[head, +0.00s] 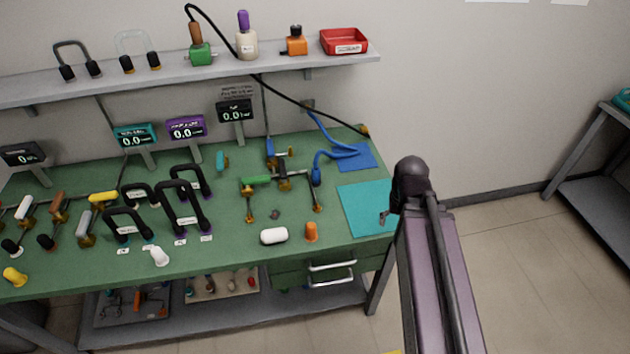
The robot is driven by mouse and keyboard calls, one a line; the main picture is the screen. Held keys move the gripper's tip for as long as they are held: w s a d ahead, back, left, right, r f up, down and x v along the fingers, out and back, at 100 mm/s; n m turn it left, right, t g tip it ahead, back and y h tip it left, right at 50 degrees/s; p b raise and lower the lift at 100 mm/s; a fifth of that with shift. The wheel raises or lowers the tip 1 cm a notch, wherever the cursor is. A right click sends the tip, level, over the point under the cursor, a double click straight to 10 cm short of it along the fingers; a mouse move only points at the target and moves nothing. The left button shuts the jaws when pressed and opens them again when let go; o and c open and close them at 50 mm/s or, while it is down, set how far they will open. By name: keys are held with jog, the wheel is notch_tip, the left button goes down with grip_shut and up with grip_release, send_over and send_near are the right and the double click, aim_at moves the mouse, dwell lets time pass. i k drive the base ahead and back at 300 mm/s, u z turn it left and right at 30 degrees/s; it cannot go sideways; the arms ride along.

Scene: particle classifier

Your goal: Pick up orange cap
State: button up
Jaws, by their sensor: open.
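An orange cap (311,231) stands upright on the green worktable near its front edge, just right of a white rounded cylinder. My gripper (385,217) shows only as a small dark part at the left side of my arm's end, over the teal mat (362,205). It is open and to the right of the orange cap, apart from it. Most of the gripper is hidden behind my arm.
The white cylinder (273,236) lies close to the cap's left. Pipe stands with a green handle (256,180) are behind it. Black-handled fixtures (181,207) crowd the table's middle left. A shelf (170,77) above holds bottles and a red tray (344,41).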

aim_at(310, 227)
jog(key=z, duration=0.3)
jog(key=k, duration=0.85)
jog(key=u, duration=0.3)
jog(key=i, duration=0.5)
